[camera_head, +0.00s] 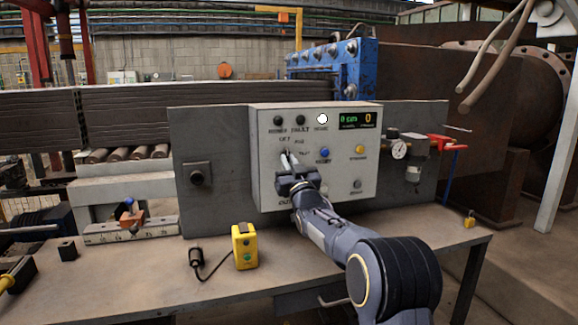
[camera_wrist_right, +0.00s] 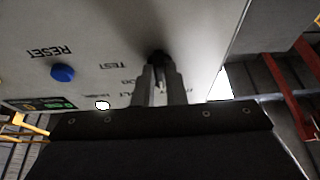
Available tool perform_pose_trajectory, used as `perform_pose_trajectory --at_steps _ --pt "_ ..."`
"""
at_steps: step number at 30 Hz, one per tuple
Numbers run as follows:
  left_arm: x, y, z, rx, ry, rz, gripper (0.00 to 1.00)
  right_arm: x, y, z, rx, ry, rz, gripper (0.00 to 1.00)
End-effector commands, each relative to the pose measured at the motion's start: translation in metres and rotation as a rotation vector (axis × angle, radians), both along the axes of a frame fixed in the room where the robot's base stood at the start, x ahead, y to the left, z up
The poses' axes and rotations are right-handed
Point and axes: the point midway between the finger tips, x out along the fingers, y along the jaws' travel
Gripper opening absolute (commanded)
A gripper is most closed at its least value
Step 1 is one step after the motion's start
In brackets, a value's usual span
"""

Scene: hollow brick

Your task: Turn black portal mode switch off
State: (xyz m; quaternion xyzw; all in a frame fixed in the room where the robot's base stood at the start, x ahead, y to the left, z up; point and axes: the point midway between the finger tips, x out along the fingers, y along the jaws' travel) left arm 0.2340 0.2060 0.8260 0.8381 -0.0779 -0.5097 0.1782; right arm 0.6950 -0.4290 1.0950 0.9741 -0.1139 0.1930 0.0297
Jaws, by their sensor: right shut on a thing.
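The black portal mode switch (camera_wrist_right: 157,56) shows as a dark knob on the pale control panel (camera_head: 262,160), between my fingertips in the right wrist view. My right gripper (camera_head: 288,157) reaches the panel from the front and is shut on the switch; it also shows in the right wrist view (camera_wrist_right: 158,75). The gripper mostly hides the switch in the head view, so I cannot tell which way it points. Labels OFF, TEST and one other stand around it. My left gripper is not in view.
A blue RESET button (camera_head: 324,153) and a yellow button (camera_head: 360,149) sit right of the switch. A white lamp (camera_head: 322,119) and a small display (camera_head: 357,119) are above. A yellow box (camera_head: 244,247) stands on the bench (camera_head: 310,256); a gauge (camera_head: 399,150) is at right.

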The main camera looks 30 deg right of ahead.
Motion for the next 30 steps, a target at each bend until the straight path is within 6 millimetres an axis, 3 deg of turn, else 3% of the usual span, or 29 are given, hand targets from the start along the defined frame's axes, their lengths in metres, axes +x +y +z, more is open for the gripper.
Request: perform_pose_trajectory --at_steps 8,9,13,23,30 --pt "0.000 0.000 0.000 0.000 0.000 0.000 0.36 0.000 0.000 0.000 -0.003 0.003 -0.002 0.00" --pt "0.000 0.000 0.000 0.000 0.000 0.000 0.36 0.000 0.000 0.000 -0.003 0.003 -0.002 0.15" --pt "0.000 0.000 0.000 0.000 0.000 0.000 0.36 0.000 0.000 0.000 -0.002 0.002 -0.001 0.32" --pt "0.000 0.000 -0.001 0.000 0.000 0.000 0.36 -0.002 0.000 -0.001 -0.001 0.000 0.000 0.33" --pt "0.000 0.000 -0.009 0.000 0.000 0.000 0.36 -0.033 0.007 -0.015 0.002 0.001 -0.001 0.33"
